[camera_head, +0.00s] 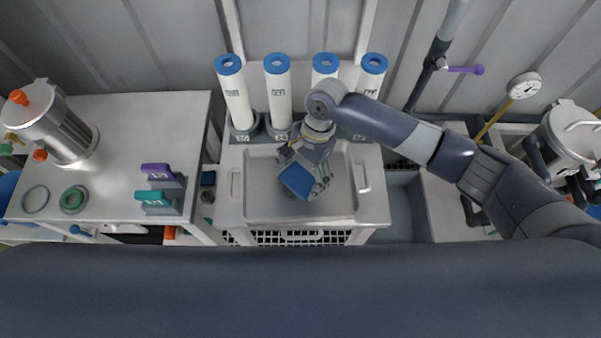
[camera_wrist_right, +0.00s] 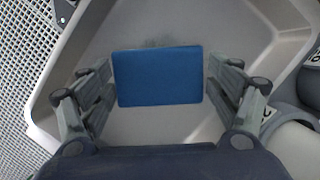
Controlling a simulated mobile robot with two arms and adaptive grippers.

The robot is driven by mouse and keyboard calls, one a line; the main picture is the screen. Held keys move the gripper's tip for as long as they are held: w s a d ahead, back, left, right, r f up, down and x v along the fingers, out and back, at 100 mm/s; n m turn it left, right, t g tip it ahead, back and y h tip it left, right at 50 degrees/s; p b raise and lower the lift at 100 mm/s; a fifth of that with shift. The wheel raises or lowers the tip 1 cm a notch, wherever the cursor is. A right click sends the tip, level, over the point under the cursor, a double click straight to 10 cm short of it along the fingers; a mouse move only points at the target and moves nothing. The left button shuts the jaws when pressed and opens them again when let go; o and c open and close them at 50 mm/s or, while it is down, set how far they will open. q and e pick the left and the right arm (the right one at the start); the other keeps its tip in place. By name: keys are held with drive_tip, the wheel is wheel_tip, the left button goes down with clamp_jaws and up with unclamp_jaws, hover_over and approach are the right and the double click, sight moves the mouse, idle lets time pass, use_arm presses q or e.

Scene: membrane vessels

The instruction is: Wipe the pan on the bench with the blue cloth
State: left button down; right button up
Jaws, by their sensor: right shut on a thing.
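The pan (camera_head: 344,204) is a shallow grey tray with side handles on the bench below the white columns. My right gripper (camera_head: 304,180) is over the middle of the pan, pointing down. It is shut on the blue cloth (camera_head: 298,180), a flat rectangular pad. In the right wrist view the blue cloth (camera_wrist_right: 158,76) sits between the two fingers, over the pan (camera_wrist_right: 150,128). A dark greyish smudge (camera_wrist_right: 152,44) shows on the pan floor just beyond the cloth. I cannot tell whether the cloth touches the pan floor. My left gripper does not show.
Several white columns with blue rings (camera_head: 277,90) stand behind the pan. At left, a table (camera_head: 120,120) holds a steel vessel (camera_head: 62,130), a purple clamp (camera_head: 158,171) and a teal clamp (camera_head: 154,198).

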sight(287, 178)
drive_tip(key=shift+f, duration=1.05)
idle(0.4)
drive_tip(key=shift+s+a+r+p, duration=0.15)
drive_tip(key=shift+a+p, duration=0.25)
drive_tip(key=shift+a, duration=1.4)
drive_tip(key=shift+p, duration=0.7)
drive_tip(key=shift+d+p, duration=0.8)
drive_tip(key=shift+p, duration=0.05)
drive_tip(key=shift+d+p, duration=0.55)
drive_tip(key=shift+d, duration=0.55)
